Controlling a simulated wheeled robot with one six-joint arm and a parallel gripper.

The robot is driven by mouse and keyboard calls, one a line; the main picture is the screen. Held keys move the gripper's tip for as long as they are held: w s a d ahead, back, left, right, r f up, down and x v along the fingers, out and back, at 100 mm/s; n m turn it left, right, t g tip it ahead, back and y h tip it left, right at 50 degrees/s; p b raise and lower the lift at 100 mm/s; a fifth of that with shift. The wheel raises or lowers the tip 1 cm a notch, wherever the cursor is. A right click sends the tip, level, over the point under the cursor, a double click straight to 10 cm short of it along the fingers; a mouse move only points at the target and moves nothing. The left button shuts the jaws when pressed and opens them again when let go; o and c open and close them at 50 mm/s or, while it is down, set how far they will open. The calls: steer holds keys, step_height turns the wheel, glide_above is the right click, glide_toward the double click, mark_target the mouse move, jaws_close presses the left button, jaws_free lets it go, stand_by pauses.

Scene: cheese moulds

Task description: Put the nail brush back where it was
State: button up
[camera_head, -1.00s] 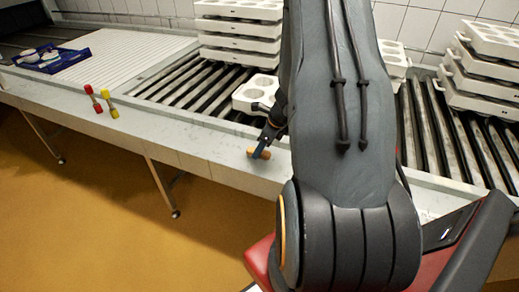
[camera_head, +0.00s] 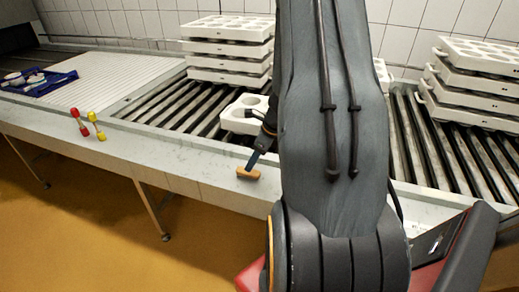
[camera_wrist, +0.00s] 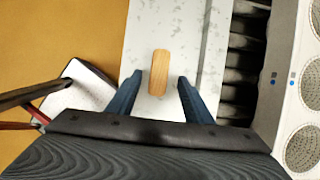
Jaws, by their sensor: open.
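The nail brush, a small light-wood block (camera_head: 248,173), lies on the pale worktop near its front edge. In the wrist view the brush (camera_wrist: 158,62) lies lengthwise ahead of my gripper, in line with the gap between the fingers. My gripper (camera_wrist: 159,82) is open and holds nothing, with one blue finger to each side of the brush's near end. In the head view a blue finger of my gripper (camera_head: 254,158) shows just behind the brush, and my arm hides the rest. I cannot tell whether the fingers touch it.
A white mould block (camera_head: 238,122) stands on the rollers behind the brush. Stacks of white moulds (camera_head: 228,50) (camera_head: 470,85) stand further back. A red and a yellow double-ended object (camera_head: 80,124) (camera_head: 96,126) and a blue tray (camera_head: 62,80) are to the left. The worktop between is clear.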

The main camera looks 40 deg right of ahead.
steer(key=v, duration=0.6)
steer(key=s+a+r+n+g, duration=0.1)
steer(key=s+a+r+n, duration=0.2)
steer(key=a+n, duration=0.6)
steer(key=s+a+r+n+h, duration=0.1)
steer(key=s+a+r+n, duration=0.2)
steer(key=a+n, duration=0.6)
steer(key=s+a+r+n+g+h, duration=0.1)
steer(key=s+a+r+n, duration=0.2)
steer(key=a+n, duration=0.5)
steer(key=shift+s+a+r+n+g, duration=0.3)
steer(key=shift+a+r+n, duration=0.1)
steer(key=shift+n, duration=1.5)
steer(key=shift+w, duration=0.1)
